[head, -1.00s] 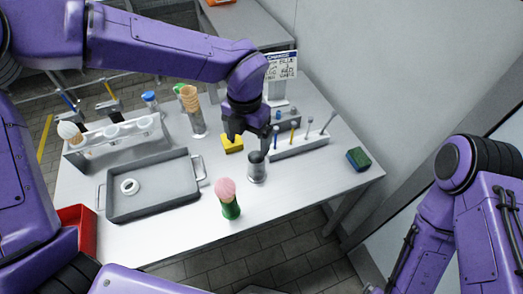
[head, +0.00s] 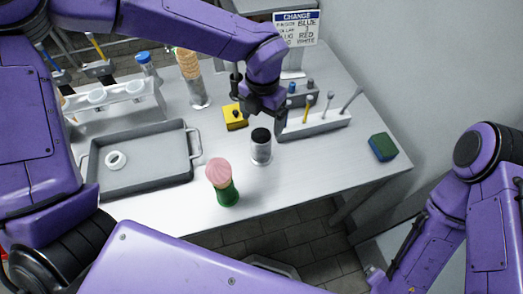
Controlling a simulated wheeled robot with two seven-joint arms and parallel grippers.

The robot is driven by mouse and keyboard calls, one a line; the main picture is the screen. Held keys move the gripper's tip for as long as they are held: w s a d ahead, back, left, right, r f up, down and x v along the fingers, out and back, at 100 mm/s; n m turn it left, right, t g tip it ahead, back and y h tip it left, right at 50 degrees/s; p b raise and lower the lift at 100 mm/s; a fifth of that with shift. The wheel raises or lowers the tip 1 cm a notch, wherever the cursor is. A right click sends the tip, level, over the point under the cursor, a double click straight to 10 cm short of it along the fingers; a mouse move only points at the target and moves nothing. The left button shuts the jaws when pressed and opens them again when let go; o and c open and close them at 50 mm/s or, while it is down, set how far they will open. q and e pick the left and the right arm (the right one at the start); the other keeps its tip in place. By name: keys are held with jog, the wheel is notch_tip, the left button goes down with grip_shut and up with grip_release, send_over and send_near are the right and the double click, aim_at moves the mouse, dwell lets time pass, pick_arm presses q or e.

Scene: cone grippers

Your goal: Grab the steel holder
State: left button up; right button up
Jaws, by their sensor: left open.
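The steel holder (head: 261,150), a small upright metal cylinder with a dark opening, stands on the table near its middle. My left gripper (head: 258,117) is open, pointing down just behind and above the holder. Its fingers are spread to the left and right, and nothing shows between them. The holder looks apart from the fingers, though the exact gap is hard to judge. My right arm shows at the right edge, but its gripper is out of view.
A green cup with a pink top (head: 222,185) stands front left of the holder. A yellow block (head: 235,122) lies behind it. A rack with upright tools (head: 315,125) is to the right, a grey tray (head: 140,188) to the left. A green-blue sponge (head: 383,147) lies near the right edge.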

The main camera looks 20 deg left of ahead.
aim_at(261, 137)
pick_arm(q)
notch_tip(261, 137, down, 8)
jog(key=shift+s+a+r+p, duration=0.1)
jog(key=shift+r+p, duration=0.1)
jog(key=shift+p, duration=0.75)
jog(key=shift+f, duration=0.2)
jog(key=c, duration=1.5)
jog(key=shift+r, duration=0.1)
